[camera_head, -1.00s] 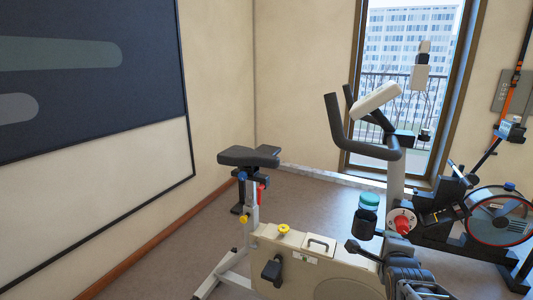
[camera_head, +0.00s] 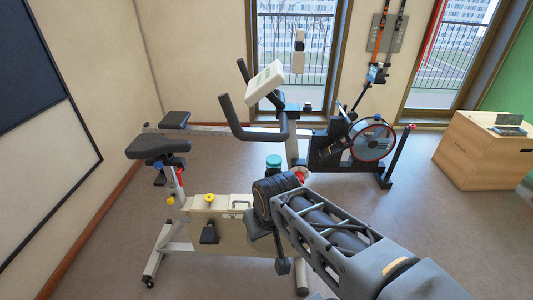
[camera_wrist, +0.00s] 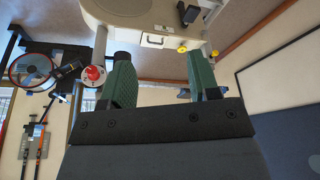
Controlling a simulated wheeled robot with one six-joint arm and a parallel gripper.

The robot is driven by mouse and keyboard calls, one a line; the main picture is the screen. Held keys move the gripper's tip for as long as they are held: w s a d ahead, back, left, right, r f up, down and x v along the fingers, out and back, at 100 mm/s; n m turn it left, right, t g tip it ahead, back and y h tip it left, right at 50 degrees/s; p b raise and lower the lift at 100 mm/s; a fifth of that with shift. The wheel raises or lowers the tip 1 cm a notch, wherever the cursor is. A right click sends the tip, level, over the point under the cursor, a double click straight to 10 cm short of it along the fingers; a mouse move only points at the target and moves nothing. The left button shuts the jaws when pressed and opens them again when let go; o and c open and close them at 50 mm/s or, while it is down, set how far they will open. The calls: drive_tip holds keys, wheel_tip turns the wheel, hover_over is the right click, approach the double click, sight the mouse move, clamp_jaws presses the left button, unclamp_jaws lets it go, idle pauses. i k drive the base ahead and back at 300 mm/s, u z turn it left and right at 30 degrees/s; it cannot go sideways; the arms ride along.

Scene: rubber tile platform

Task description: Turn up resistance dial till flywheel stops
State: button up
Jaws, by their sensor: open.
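The red dial (camera_head: 301,175) on a white face sits at the foot of the exercise bike's handlebar post, partly hidden by my arm. In the wrist view, the red dial (camera_wrist: 92,74) lies just left of the left fingertip, apart from it. My gripper (camera_wrist: 160,68) is open and empty, with two green-padded fingers on either side of a gap. The bike (camera_head: 175,213) has a cream body, which also shows in the wrist view (camera_wrist: 143,22), where the scene is upside down. My arm hides the bike's front in the head view; I cannot tell whether the flywheel turns.
A teal-capped bottle (camera_head: 273,161) stands near the dial. A rowing machine with a round fan housing (camera_head: 372,140) stands behind. A wooden box (camera_head: 478,155) is at right, with clear floor before it.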

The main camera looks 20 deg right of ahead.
sight(300, 174)
drive_tip(key=u, duration=2.45)
drive_tip(key=k, duration=0.65)
drive_tip(key=z, duration=1.35)
